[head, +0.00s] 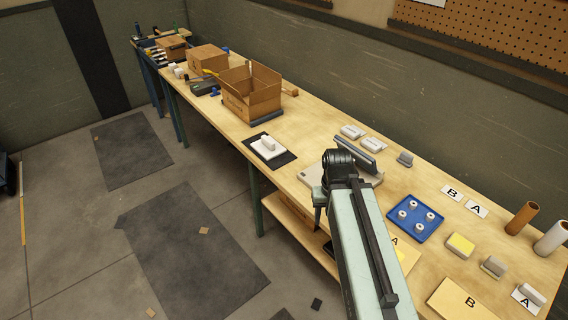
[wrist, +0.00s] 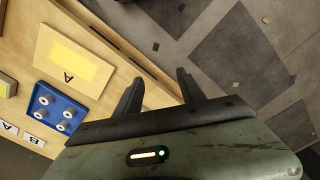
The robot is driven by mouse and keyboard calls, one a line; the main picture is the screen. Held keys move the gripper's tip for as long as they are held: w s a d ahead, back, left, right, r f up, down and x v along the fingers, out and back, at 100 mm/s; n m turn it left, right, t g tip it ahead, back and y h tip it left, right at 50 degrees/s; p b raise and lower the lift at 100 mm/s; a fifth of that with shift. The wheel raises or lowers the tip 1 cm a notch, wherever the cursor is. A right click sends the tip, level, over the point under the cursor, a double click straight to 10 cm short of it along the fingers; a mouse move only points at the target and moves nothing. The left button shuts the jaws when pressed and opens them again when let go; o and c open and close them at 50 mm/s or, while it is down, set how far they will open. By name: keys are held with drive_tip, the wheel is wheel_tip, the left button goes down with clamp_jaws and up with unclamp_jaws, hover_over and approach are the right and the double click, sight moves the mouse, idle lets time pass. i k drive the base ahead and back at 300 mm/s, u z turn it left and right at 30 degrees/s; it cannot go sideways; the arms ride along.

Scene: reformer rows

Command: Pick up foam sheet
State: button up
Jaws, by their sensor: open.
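I cannot tell for sure which thing is the foam sheet. A thin white sheet (head: 268,152) with a small white block on it lies on a black mat (head: 286,160) near the table's front edge in the head view. In the wrist view, a board marked A (wrist: 58,82) bears a flat pale yellow rectangle (wrist: 66,57). My gripper (wrist: 158,88) is open, with nothing between its fingers, pointing down near the table's front edge. In the head view my arm mostly hides it and part of the A board.
A blue tray (head: 414,233) with several white spools, a B board (head: 450,306), a yellow-topped block (head: 460,245) and brown and white rolls stand at the right. A grey machine (head: 368,178) is behind my arm. An open carton (head: 252,98) stands farther left.

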sight(269, 148)
drive_tip(key=u, duration=0.85)
drive_tip(key=i, duration=1.55)
drive_tip(key=u, duration=1.4)
